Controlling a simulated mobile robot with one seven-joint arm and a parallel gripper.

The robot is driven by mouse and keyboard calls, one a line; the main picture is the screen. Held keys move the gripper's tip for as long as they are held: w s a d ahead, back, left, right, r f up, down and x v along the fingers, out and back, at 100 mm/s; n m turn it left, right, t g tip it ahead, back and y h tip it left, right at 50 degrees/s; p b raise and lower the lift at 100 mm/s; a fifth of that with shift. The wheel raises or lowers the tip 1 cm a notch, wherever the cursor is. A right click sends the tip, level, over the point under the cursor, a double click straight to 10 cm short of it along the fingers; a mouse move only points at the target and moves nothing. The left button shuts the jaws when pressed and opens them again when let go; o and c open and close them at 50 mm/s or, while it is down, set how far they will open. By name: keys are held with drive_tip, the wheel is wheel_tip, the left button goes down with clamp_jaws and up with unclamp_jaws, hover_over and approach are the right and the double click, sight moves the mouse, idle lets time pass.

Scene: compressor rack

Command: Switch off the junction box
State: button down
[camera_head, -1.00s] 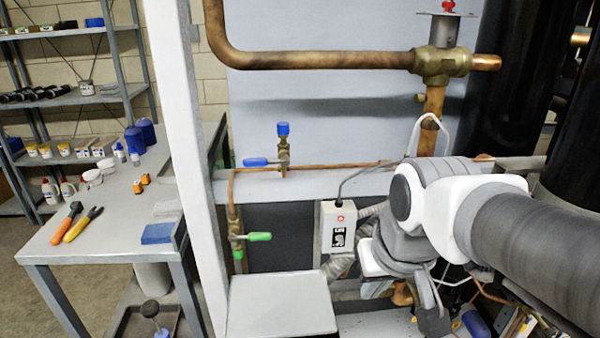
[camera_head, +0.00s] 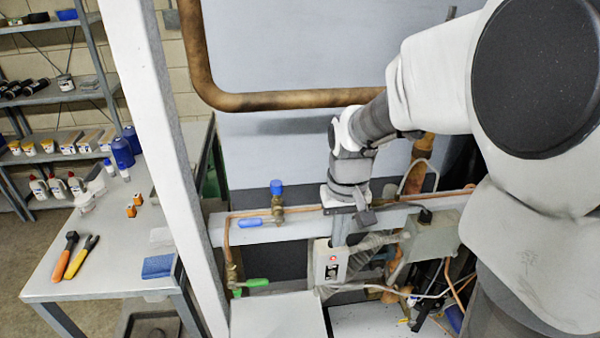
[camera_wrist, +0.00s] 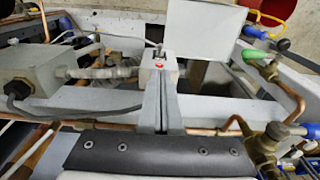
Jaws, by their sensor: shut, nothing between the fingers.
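A small light-grey box (camera_head: 327,265) with a red button or lamp and a black-and-white marked front stands at the centre, behind the flat white panel. I take it to be the junction box. Its top with the red spot also shows in the wrist view (camera_wrist: 150,75), where my fingers cover part of it. My gripper (camera_head: 339,243) points down with its tips at or just above the box top; I cannot tell whether they touch. The fingers are together and empty, as the wrist view (camera_wrist: 160,85) shows.
A larger grey-green box (camera_head: 432,236) with conduit stands to the right. A copper line with a blue-handled valve (camera_head: 277,205) and a green-handled valve (camera_head: 250,284) lie left. A flat white panel (camera_head: 275,315) is in front. Pipes and cables crowd the right.

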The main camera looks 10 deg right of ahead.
sight(333, 274)
drive_tip(key=shift+f, duration=0.1)
drive_tip(key=f, duration=0.3)
drive_tip(key=f+b, duration=0.1)
drive_tip(key=f, duration=0.6)
drive_tip(key=shift+w, duration=0.3)
drive_tip(key=shift+b, duration=0.45)
